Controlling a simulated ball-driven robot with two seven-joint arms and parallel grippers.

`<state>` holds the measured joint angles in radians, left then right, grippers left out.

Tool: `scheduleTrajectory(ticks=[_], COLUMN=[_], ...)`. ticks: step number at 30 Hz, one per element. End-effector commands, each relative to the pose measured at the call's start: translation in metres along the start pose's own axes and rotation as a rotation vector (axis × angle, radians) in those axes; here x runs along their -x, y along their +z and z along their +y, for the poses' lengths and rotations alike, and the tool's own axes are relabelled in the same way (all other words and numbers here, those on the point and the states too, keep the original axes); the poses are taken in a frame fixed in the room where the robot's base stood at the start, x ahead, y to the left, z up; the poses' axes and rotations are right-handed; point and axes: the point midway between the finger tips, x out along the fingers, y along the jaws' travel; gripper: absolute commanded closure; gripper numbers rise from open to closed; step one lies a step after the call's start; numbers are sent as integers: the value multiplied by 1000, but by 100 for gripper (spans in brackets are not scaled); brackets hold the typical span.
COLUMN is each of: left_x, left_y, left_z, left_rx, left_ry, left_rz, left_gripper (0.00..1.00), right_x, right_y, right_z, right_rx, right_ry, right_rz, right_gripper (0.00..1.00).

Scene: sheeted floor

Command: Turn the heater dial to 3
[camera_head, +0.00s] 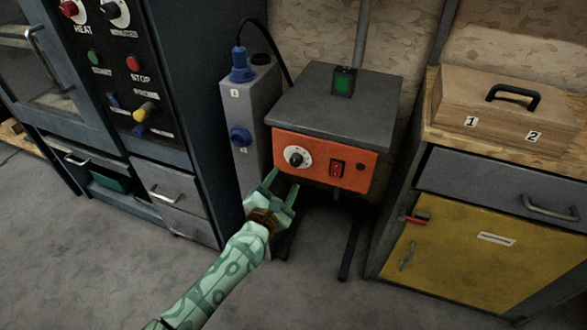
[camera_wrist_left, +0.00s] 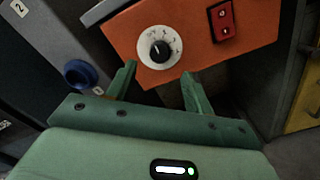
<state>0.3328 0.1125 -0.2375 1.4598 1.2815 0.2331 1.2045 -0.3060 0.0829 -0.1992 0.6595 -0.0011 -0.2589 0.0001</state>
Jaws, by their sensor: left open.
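The heater (camera_head: 325,125) is a grey box with an orange front panel on legs. Its dial (camera_head: 295,157) is a black knob on a white numbered plate, at the panel's left. In the left wrist view the dial (camera_wrist_left: 160,50) lies just beyond the fingertips, between them in the picture; its setting is too small to read surely. My left gripper (camera_head: 283,180) is open and empty, just below and in front of the dial, apart from it. In the left wrist view its green fingers (camera_wrist_left: 158,72) are spread. My right gripper is not in view.
A red switch (camera_head: 337,169) is right of the dial. A grey post with blue plugs (camera_head: 241,138) stands close at the left. A dark cabinet with knobs (camera_head: 135,85) is further left. A yellow-door cabinet (camera_head: 450,250) bearing a wooden box (camera_head: 490,108) stands right. Floor in front is clear.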

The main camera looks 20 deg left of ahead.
Motion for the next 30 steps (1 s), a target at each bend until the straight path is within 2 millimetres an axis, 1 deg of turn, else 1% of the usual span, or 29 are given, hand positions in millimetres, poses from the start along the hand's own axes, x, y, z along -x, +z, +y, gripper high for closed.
scheduleTrajectory(ticks=[1,3,6,9,14,21,22,23,24,26,27,30], left_x=[-13,-28,-46,-59,-68,-68,-68,-68,-68,-68,-68,-68], left_y=[-3,-4,-3,-3,-1,0,0,0,0,0,0,0], left_z=[-2,-2,-3,-2,-1,0,0,0,0,0,0,0], left_rx=[1,-1,-1,-2,-2,-3,-3,-3,-3,-3,-3,-4], left_ry=[0,0,-3,-2,-1,-1,-1,-1,-1,-1,-1,-1], left_rz=[1,2,2,2,1,0,0,0,0,0,0,0], left_gripper=[48,48,48,48,48,48,54,62,73,90,93,93], right_x=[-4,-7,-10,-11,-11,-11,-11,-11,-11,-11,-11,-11], right_y=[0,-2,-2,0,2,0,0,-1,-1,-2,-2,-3], right_z=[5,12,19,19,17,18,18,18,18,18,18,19], right_rx=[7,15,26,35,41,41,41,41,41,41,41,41], right_ry=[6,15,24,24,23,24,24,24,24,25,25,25], right_rz=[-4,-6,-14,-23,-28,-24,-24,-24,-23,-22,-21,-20], right_gripper=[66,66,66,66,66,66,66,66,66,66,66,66])
